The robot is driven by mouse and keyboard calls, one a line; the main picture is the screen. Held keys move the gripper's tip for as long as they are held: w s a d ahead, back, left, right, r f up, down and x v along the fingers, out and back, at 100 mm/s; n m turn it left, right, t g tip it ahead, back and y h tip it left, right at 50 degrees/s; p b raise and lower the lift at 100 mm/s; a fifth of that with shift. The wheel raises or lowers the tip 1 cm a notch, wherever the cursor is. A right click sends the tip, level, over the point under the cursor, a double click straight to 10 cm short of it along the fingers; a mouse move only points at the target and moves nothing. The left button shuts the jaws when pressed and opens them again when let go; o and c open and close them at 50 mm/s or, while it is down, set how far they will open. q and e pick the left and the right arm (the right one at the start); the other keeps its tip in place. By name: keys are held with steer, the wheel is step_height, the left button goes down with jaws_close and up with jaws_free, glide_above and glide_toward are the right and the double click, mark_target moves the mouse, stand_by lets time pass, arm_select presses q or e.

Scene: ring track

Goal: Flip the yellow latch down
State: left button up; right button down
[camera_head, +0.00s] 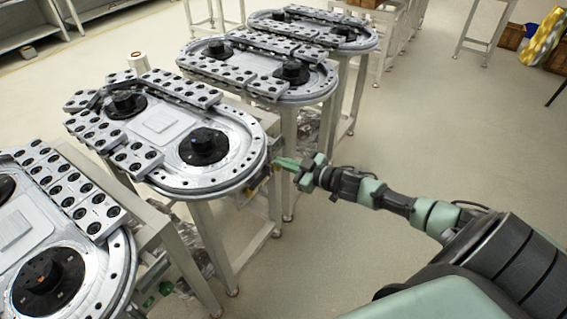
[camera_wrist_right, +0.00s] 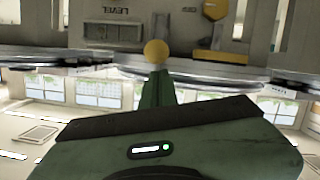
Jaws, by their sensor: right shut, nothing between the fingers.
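My right gripper (camera_head: 280,162) reaches in from the right at the rounded end of the middle ring track (camera_head: 225,182), just below its rim. In the right wrist view its green fingers (camera_wrist_right: 157,88) are shut and empty. A round yellow knob (camera_wrist_right: 156,52), which looks like part of the latch, shows right at the fingertips; I cannot tell whether they touch it. Another yellow part (camera_wrist_right: 215,9) shows at the upper right of that view. In the head view the latch is too small to make out. My left gripper is not in view.
A dark panel (camera_wrist_right: 114,31) with an upside-down label is beside the knob. More ring tracks stand in front (camera_head: 95,285) and behind (camera_head: 318,88). A white roll (camera_head: 138,62) stands behind the middle track. The floor (camera_head: 430,130) on the right is clear.

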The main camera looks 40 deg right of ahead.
steer(key=shift+f, duration=0.25)
